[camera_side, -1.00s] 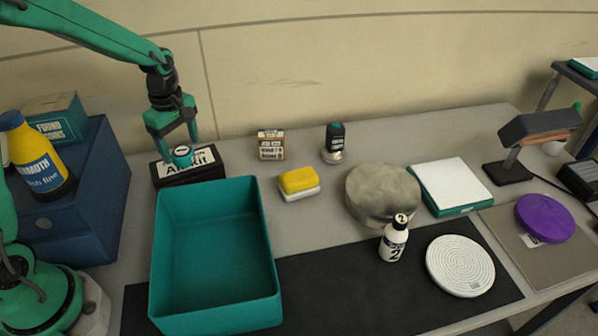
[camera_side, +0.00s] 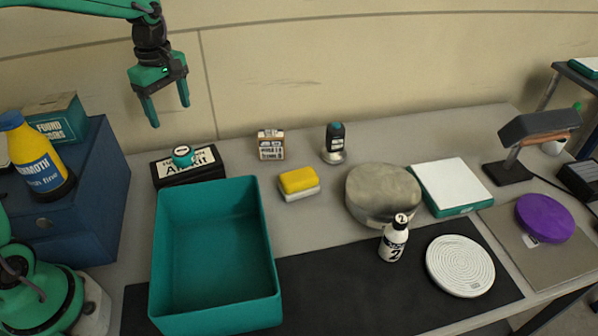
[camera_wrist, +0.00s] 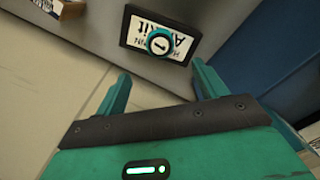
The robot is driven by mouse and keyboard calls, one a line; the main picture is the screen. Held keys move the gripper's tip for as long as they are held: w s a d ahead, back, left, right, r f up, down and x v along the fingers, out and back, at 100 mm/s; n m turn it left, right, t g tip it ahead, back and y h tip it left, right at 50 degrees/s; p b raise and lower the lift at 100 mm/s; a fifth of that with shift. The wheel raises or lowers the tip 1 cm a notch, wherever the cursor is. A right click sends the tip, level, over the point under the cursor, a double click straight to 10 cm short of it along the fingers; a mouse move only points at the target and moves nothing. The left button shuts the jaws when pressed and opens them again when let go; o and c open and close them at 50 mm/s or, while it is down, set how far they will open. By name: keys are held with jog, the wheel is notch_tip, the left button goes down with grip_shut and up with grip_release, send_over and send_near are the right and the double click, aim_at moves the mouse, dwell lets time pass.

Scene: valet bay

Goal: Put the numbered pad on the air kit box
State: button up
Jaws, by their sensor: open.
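The air kit box (camera_side: 205,170) is a low black box with a white lettered top, behind the teal bin. A small round teal object with a numbered white top, the numbered pad (camera_side: 182,154), rests on top of it. In the wrist view the pad (camera_wrist: 159,43) lies on the lettered face of the box (camera_wrist: 190,22), and its top shows what looks like a 1. My gripper (camera_side: 168,110) is open and empty, in the air above the box and apart from the pad. Its two fingers (camera_wrist: 165,85) also show in the wrist view with nothing between them.
A teal bin (camera_side: 162,260) stands in front of the box. A blue cabinet (camera_side: 105,190) with a yellow bottle (camera_side: 38,158) is at left. A yellow sponge (camera_side: 298,180), a small carton (camera_side: 271,145) and a grey round pad (camera_side: 383,190) stand to the right.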

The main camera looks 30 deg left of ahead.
dwell(0.4)
jog(key=s+d+r+m+t, duration=0.2)
jog(key=s+d+m, duration=0.1)
jog(key=s+m, duration=0.6)
jog(key=s+d+r+m+t, duration=0.3)
jog(key=s+m, duration=0.6)
jog(key=shift+s+d+r+t, duration=0.15)
jog(key=shift+d+r+t, duration=0.1)
jog(key=shift+d+t, duration=0.1)
